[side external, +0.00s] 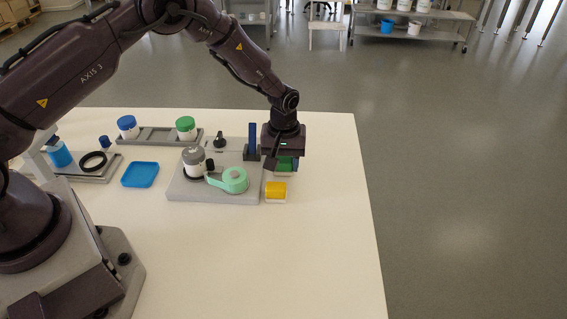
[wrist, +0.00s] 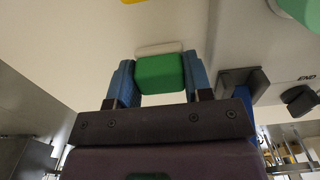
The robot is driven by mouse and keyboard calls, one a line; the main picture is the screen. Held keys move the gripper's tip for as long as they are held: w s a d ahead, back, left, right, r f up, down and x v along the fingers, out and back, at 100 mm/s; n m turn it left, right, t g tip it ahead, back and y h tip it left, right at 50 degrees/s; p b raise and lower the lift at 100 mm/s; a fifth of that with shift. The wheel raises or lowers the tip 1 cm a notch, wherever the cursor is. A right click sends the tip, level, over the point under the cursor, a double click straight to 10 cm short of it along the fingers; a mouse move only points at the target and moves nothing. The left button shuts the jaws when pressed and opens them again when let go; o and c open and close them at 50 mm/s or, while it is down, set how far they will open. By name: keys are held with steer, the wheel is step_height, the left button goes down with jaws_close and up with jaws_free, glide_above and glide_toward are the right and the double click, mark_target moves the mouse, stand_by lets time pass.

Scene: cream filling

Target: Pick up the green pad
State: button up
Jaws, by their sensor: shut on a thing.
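The green pad (wrist: 160,74) sits between the two blue fingers of my gripper (wrist: 159,82) in the wrist view, with both fingers against its sides. A pale holder or base (wrist: 158,48) shows just beyond the pad; I cannot tell whether the pad is clear of it. In the side view the green pad (side external: 285,163) shows under my gripper (side external: 284,162), partly hidden by it, at the right edge of the grey board. My gripper points down and is shut on the pad.
A yellow pad (side external: 275,189) on a pale base lies just in front. The grey board (side external: 185,190) holds a grey-lidded jar (side external: 194,161), a mint tape roll (side external: 234,180) and a blue upright piece (side external: 252,139). A blue tray (side external: 140,174) lies left. The front table is clear.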

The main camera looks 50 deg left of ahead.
mark_target(282, 161)
steer(key=shift+r, duration=0.45)
steer(key=r, duration=0.2)
steer(key=shift+s+r, duration=0.3)
steer(key=shift+r, duration=0.1)
steer(key=s+r, duration=0.9)
steer(key=s, duration=0.4)
steer(key=shift+s+a, duration=0.25)
